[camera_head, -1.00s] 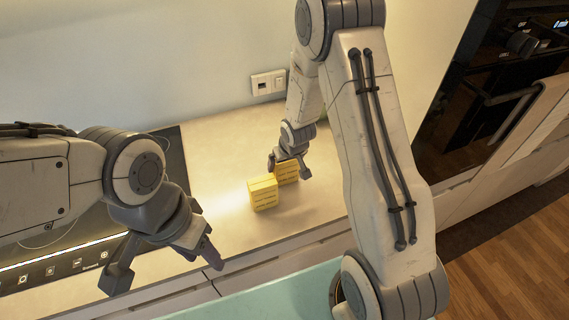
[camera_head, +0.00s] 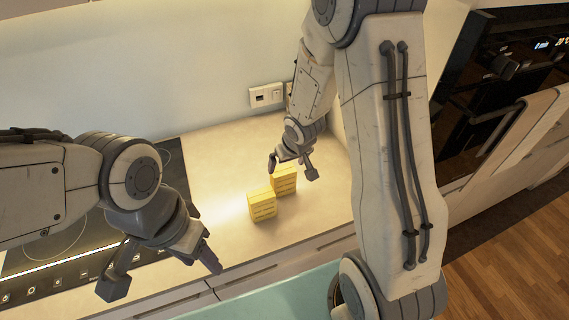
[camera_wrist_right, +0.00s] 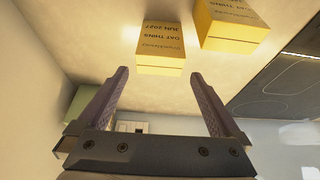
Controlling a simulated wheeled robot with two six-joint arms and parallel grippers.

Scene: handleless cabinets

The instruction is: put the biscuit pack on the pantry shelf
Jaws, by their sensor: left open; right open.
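Two yellow biscuit packs with dark print stand close together on the countertop: a front pack (camera_head: 262,206) and a rear pack (camera_head: 284,182). My left gripper (camera_head: 162,272) is open and empty near the counter's front edge. I see no pantry shelf.
A black hob (camera_head: 80,245) lies at the left of the countertop (camera_head: 225,150). A wall socket (camera_head: 266,95) is on the back wall. The counter left of the packs is clear.

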